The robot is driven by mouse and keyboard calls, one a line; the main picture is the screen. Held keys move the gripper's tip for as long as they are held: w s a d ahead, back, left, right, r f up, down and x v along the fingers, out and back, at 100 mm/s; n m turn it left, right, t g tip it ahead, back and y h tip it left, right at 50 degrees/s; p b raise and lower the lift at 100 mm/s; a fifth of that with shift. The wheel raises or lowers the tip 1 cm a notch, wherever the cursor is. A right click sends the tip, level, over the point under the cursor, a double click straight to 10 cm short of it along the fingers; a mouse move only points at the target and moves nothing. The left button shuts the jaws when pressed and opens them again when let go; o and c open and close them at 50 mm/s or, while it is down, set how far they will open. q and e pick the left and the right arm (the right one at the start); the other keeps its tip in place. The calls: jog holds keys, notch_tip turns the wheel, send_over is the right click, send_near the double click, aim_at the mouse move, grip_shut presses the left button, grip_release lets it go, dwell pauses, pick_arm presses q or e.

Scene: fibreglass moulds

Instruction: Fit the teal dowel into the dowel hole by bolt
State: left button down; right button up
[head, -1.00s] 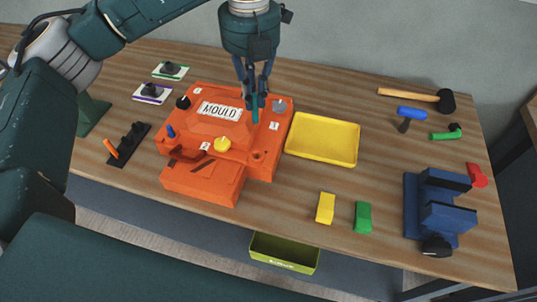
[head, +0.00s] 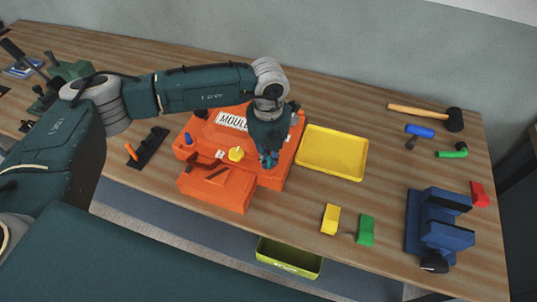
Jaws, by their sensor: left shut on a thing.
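The orange mould (head: 214,187) with the label "MOULD" sits on the wooden bench left of the yellow tray. My left gripper (head: 268,162) points down at the front right part of the mould and is shut on the teal dowel. The dowel is mostly hidden by the fingers, and I cannot tell whether its tip is in a hole. The holes and any bolt near the fingers are covered by the gripper. A yellow knob (head: 236,154) stands on the mould just left of the gripper, and a blue pin (head: 188,138) at its left side. My right gripper is not in view.
The yellow tray (head: 333,176) is empty. A yellow block (head: 331,218), a green block (head: 366,230) and a blue vise (head: 440,232) stand to the right. A hammer (head: 425,112) lies at the back. A black rack (head: 149,148) is left of the mould.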

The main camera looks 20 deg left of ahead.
pick_arm(q)
jog(key=shift+f, duration=0.2)
jog(key=c, duration=1.8)
grip_release()
jog(key=shift+r, duration=0.1)
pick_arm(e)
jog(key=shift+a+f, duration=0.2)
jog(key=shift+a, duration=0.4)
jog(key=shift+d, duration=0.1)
pick_arm(q)
jog(key=shift+r, duration=0.3)
notch_tip(320, 180, up, 12)
jog(key=b, duration=0.4)
jog(key=shift+f+b, duration=0.15)
jog(key=shift+b, duration=0.25)
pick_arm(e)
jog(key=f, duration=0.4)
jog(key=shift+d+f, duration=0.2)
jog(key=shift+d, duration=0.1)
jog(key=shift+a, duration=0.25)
